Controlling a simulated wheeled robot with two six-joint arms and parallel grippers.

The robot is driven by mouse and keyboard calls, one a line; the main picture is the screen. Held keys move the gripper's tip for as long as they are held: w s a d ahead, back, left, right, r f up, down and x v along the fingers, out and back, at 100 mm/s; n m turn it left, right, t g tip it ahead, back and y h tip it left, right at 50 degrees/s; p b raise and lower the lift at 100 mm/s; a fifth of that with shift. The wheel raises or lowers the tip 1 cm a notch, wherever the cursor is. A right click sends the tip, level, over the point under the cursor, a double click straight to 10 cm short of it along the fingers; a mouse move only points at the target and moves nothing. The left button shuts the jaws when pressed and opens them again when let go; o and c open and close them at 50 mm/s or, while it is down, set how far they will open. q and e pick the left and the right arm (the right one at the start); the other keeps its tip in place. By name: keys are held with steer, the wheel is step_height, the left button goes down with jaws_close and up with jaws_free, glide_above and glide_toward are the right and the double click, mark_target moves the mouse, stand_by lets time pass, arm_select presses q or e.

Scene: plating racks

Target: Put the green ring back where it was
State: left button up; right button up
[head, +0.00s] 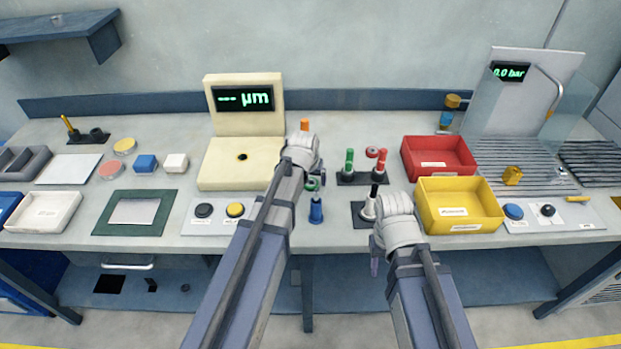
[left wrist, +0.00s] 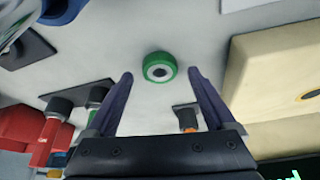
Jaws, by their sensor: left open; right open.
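The green ring (left wrist: 160,67) lies flat on the grey bench top in the left wrist view, its pale middle showing a dark centre. In the head view the green ring (head: 313,184) is partly hidden by my left gripper (head: 308,172). My left gripper, seen in the left wrist view (left wrist: 160,76), is open and empty. The ring appears between and just past its fingertips; I see no contact. My right gripper (head: 376,256) is at the bench's front edge by the yellow bin; its jaws are mostly hidden, and it holds nothing visible.
A blue peg (head: 316,212) stands in front, an orange-topped peg (head: 304,124) behind. The cream gauge (head: 222,174) is left; red (head: 439,157) and yellow (head: 460,205) bins are right.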

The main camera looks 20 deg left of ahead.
arm_select(q)
steer(key=p+v, duration=0.9)
steer(key=v, duration=0.1)
steer(key=shift+r, duration=0.4)
